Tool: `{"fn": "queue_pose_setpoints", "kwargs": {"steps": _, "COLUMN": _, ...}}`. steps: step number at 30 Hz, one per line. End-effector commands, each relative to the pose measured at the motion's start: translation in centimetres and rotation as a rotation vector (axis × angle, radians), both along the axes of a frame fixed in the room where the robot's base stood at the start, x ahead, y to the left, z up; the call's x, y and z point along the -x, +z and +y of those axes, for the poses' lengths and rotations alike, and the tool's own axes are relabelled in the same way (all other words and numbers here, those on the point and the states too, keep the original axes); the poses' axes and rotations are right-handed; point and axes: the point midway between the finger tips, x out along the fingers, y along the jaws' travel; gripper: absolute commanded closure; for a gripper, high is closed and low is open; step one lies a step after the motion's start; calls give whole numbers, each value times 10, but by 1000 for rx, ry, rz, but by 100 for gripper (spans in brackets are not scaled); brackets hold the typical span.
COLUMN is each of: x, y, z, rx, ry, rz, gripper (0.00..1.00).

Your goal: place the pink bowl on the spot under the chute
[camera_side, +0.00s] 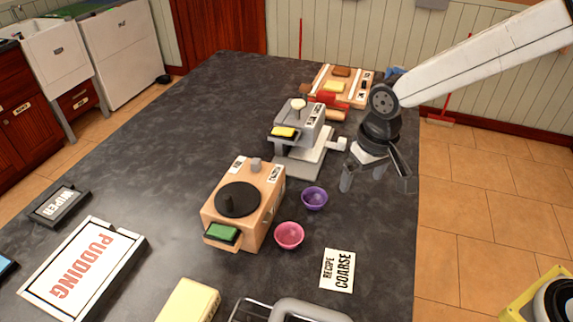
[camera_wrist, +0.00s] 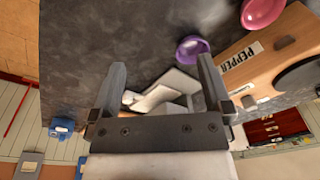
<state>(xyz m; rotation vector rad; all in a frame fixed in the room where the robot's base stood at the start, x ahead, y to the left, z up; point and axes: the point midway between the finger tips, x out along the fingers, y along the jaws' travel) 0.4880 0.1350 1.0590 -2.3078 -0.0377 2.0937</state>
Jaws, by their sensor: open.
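The pink bowl (camera_side: 289,235) stands upright on the dark table, close beside the wooden machine (camera_side: 265,208) with a black disc on top. It shows at the top right edge of the wrist view (camera_wrist: 262,12), partly cut off. My gripper (camera_side: 376,178) is open and empty, above the table near its right edge. It is apart from the pink bowl, farther back and to its right. In the wrist view the fingers (camera_wrist: 160,68) are spread with no bowl between them. I cannot clearly make out a chute or a marked spot under it.
A purple bowl (camera_side: 314,198) stands between the pink bowl and my gripper. A grey machine (camera_side: 300,125) stands behind it. A recipe card reading COARSE (camera_side: 338,270) lies at the front right. A PUDDING tray (camera_side: 82,268) lies front left.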

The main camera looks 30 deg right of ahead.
Motion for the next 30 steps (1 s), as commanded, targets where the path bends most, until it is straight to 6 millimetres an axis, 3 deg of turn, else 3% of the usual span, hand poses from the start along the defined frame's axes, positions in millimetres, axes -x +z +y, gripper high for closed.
{"fn": "queue_pose_setpoints", "kwargs": {"steps": 1, "x": 7, "y": -1, "z": -20, "rx": -1, "ry": -8, "rz": -13, "gripper": 0}}
{"fn": "queue_pose_setpoints", "kwargs": {"steps": 6, "x": 37, "y": -10, "z": -74, "rx": 5, "ry": -10, "rz": -63, "gripper": 0}}
{"fn": "queue_pose_setpoints", "kwargs": {"steps": 12, "x": 74, "y": -20, "z": -117, "rx": 22, "ry": -8, "rz": -110, "gripper": 0}}
{"fn": "queue_pose_setpoints", "kwargs": {"steps": 18, "x": 94, "y": -25, "z": -134, "rx": 34, "ry": -5, "rz": -133, "gripper": 0}}
{"fn": "queue_pose_setpoints", "kwargs": {"steps": 30, "x": 97, "y": -26, "z": -136, "rx": 35, "ry": -3, "rz": -135, "gripper": 0}}
